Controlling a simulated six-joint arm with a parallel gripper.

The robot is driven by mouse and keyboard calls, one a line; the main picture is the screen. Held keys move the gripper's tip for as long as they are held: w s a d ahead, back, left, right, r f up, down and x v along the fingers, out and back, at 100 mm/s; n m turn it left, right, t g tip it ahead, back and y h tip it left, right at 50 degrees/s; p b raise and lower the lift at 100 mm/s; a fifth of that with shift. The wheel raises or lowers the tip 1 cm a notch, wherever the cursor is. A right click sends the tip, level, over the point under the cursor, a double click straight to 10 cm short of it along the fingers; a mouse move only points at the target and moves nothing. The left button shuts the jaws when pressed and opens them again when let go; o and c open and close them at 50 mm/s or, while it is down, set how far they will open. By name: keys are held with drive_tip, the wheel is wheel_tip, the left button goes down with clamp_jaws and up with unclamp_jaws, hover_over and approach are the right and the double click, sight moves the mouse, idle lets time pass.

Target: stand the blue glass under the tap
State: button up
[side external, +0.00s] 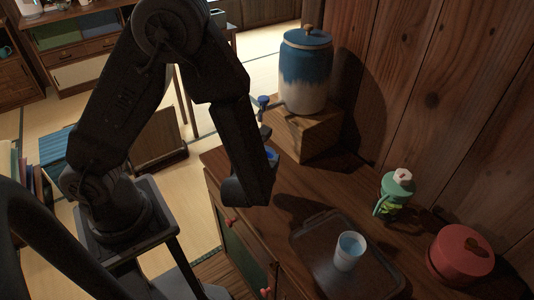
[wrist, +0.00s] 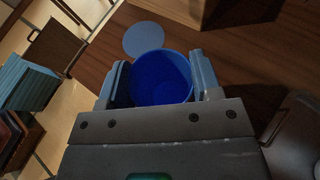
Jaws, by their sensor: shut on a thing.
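My gripper (wrist: 160,76) is shut on the blue glass (wrist: 160,90), with a finger on each side of it. In the wrist view I look down into the open, deep-blue glass. In the side view only a bit of the blue glass (side external: 271,155) shows past my arm, which hides most of the gripper. The tap (side external: 265,103) sticks out to the left from the blue and white water jar (side external: 304,75), which stands on a wooden block (side external: 306,136). A flat pale-blue disc (wrist: 143,38) lies just beyond the glass in the wrist view.
On the cabinet top (side external: 290,195), a dark tray (side external: 325,275) carries a pale cup (side external: 349,252). A green pot (side external: 397,187) and a red round box (side external: 460,255) stand near the wooden wall. The wood between block and tray looks clear. The cabinet's edge lies at the left.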

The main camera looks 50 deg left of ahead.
drive_tip(key=shift+n+g+y, duration=0.6)
drive_tip(key=shift+n, duration=0.1)
drive_tip(key=w+a+f, duration=0.1)
drive_tip(key=w+a, duration=0.2)
drive_tip(key=a, duration=0.1)
drive_tip(key=w+a+f, duration=0.1)
drive_tip(key=w+a, duration=0.1)
drive_tip(key=a, duration=0.3)
drive_tip(key=w+a+f, duration=0.2)
drive_tip(key=w+a, duration=0.1)
drive_tip(key=a, duration=0.1)
drive_tip(key=shift+w+a, duration=0.15)
drive_tip(key=shift+w, duration=0.15)
drive_tip(key=shift+f, duration=0.5)
drive_tip(key=shift+f, duration=0.1)
drive_tip(key=o, duration=1.1)
drive_tip(key=shift+c, duration=0.2)
